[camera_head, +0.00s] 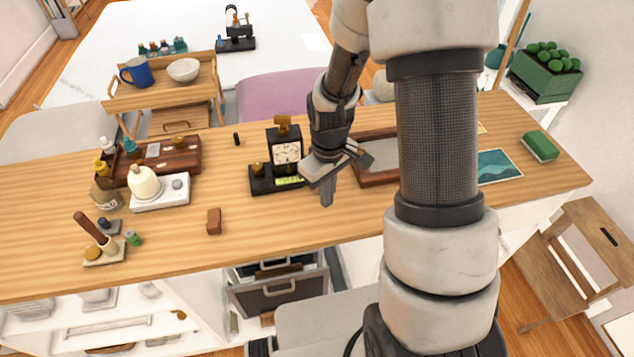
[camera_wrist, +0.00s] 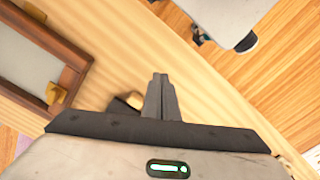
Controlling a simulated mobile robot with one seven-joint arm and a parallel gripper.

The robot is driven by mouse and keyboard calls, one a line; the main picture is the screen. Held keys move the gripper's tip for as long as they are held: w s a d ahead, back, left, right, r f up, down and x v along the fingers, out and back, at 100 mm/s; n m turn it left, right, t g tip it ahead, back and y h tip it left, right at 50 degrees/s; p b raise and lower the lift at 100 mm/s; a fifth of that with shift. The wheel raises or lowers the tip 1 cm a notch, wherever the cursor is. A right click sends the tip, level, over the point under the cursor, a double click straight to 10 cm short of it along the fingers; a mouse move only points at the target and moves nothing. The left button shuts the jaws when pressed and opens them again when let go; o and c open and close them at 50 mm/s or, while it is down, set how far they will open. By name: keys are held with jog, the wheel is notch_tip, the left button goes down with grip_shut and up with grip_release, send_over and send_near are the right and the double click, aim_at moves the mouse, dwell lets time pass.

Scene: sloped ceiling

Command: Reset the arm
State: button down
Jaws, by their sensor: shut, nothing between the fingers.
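My gripper (camera_head: 327,198) is above the wooden table (camera_head: 300,220) near its middle, pointing down. Its fingers are closed together with nothing between them. The closed fingers also show in the wrist view (camera_wrist: 160,98), over the table's wood top and near its edge. My arm hides part of the tray and of the table's right half.
A black tool base (camera_head: 275,181) sits close left of the gripper. A small brown block (camera_head: 214,221) lies farther left. A white scale (camera_head: 160,193) and a wooden box (camera_head: 165,160) stand at left. A green sponge (camera_head: 540,146) lies at right. The table's front middle is mostly clear.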

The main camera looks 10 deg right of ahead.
jog(key=s+r+m+t+p, duration=0.1)
jog(key=s+r+m+t, duration=0.15)
jog(key=r, duration=0.95)
jog(key=s+r+m+t, duration=0.1)
jog(key=s+r, duration=0.3)
jog(key=r, duration=0.8)
jog(key=s+r+m+t, duration=0.2)
jog(key=s+r, duration=0.4)
jog(key=s, duration=0.2)
jog(key=shift+r+p, duration=0.35)
jog(key=shift+p, duration=0.05)
jog(key=shift+m, duration=0.25)
